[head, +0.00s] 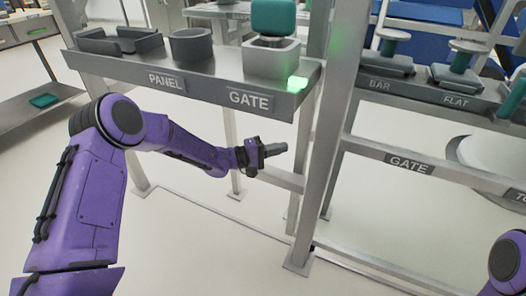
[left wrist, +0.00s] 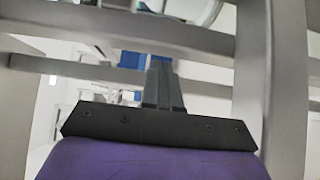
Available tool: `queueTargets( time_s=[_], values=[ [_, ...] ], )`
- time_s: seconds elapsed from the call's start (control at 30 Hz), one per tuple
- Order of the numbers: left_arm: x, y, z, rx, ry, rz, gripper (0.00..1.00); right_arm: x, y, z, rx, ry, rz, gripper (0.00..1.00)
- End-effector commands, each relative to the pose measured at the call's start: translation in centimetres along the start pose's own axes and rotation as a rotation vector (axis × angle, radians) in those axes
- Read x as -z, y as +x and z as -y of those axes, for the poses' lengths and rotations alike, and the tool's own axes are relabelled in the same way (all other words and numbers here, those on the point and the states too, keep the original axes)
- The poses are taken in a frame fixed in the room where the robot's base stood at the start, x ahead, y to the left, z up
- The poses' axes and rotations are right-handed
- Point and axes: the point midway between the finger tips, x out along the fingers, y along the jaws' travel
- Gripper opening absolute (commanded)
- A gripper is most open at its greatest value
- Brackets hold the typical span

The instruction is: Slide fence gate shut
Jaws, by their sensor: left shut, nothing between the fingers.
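Grey metal fence bars with a sign reading GATE (head: 408,163) run across the right of the head view. A tall grey post (head: 325,130) stands at their left end; which bars form the sliding part I cannot tell. My left gripper (head: 277,149) is shut and empty, pointing right, a little left of the post and below the shelf. In the left wrist view its closed fingers (left wrist: 163,85) point ahead between grey uprights, with an upright (left wrist: 286,80) close on the right and rails (left wrist: 150,32) across. Contact cannot be told. My right gripper is out of view.
A metal shelf (head: 205,84) labelled PANEL and GATE stands above my left forearm. It holds dark trays, a round bin (head: 192,46) and a grey box (head: 271,60) with a teal block. A green light glows beside the box. Behind the fence are shelved parts.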

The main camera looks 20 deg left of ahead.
Motion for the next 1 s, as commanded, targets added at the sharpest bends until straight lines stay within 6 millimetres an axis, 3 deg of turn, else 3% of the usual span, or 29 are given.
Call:
queueTargets(
  time_s=[0.2, 0.53, 0.8, 1.0],
  values=[
    [-1.2, 1.1, 0.0, -0.001, 0.000, 0.000, 0.00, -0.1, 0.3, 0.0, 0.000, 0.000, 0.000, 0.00],
    [-1.4, 1.3, -0.2, 0.000, 0.001, 0.001, 0.00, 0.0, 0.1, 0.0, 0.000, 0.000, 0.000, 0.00],
    [-4.8, 4.7, -0.3, 0.002, -0.001, 0.011, 0.00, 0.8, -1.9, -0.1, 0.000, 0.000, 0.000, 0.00],
    [-5.3, 5.3, -0.1, -0.001, 0.000, 0.009, 0.00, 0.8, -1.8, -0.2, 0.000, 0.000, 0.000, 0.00]
  ],
)
